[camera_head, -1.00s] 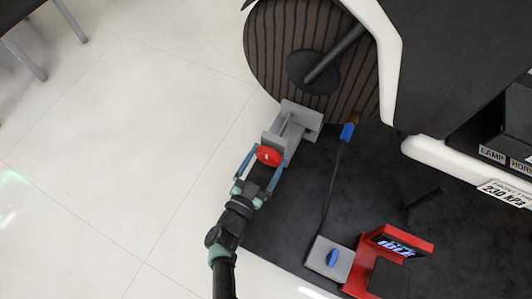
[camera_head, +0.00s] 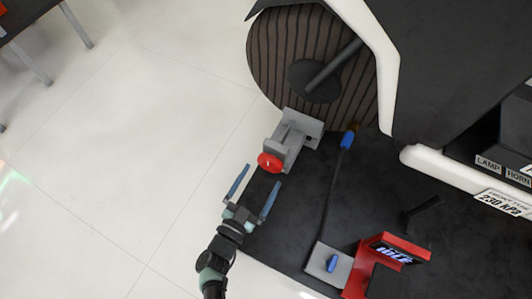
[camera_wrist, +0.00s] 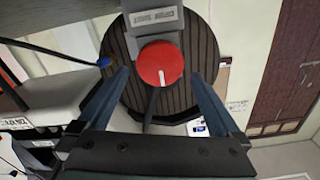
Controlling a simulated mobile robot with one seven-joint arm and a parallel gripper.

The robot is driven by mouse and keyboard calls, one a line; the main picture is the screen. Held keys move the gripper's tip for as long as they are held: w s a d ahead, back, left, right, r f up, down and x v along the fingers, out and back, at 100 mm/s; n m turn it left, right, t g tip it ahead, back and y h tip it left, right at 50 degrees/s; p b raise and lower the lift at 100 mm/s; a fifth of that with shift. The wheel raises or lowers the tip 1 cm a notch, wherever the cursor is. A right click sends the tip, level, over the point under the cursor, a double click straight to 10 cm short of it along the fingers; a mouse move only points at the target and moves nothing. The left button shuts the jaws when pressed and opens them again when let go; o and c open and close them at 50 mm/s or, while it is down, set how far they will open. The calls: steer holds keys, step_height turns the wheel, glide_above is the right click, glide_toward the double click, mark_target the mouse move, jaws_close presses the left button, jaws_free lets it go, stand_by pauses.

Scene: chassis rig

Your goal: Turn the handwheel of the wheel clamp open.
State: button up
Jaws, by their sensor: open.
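The wheel clamp (camera_head: 296,133) is a grey block at the foot of a large ribbed dark wheel (camera_head: 285,55). Its red handwheel (camera_head: 269,162) faces my gripper. In the wrist view the red handwheel (camera_wrist: 159,64) shows a white mark pointing down, and a labelled grey part of the clamp (camera_wrist: 155,19) sits above it. My gripper (camera_head: 255,180) is open and empty, its two blue fingers spread wide just short of the handwheel. In the wrist view the fingers stand left and right of the handwheel, apart from it.
A black mat (camera_head: 300,212) lies under the clamp. A blue-tipped lever (camera_head: 347,139) rises close to the clamp's right. A red holder with a display (camera_head: 392,255) and a grey block with a blue knob (camera_head: 330,267) stand lower right. White floor (camera_head: 120,150) is clear at left.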

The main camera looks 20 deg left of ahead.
steer(key=s+p, duration=0.1)
steer(key=s, duration=0.7)
steer(key=shift+s+a, duration=0.1)
